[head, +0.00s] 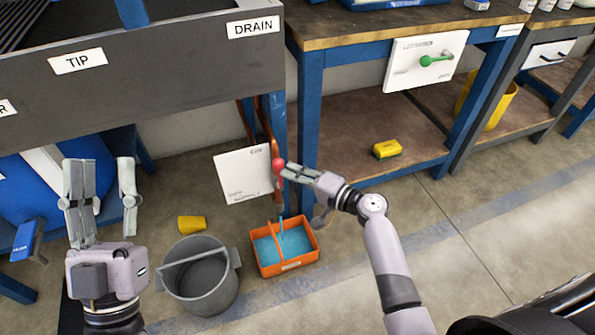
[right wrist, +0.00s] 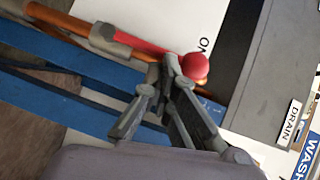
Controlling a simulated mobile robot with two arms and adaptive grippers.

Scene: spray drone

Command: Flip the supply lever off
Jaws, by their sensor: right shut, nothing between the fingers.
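A red lever with a round red knob (head: 278,163) stands on the copper pipe under the sink's right end. It lies beside a white card with small lettering. In the right wrist view the red lever (right wrist: 145,45) lies along the pipe, with its knob near my fingertips. My right gripper (head: 288,171) is shut and empty, its tips right beside the knob; I cannot tell whether they touch. It also shows in the right wrist view (right wrist: 172,62). My left gripper (head: 101,172) is open and empty, upright at the left, away from the lever.
A white card (head: 240,176) hangs behind the pipe. An orange tray (head: 314,248) with blue contents sits below. A grey bucket (head: 201,292) and yellow sponge (head: 192,223) are on the floor. A green lever (head: 436,61) is on the right bench's panel. Blue table legs flank the pipe.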

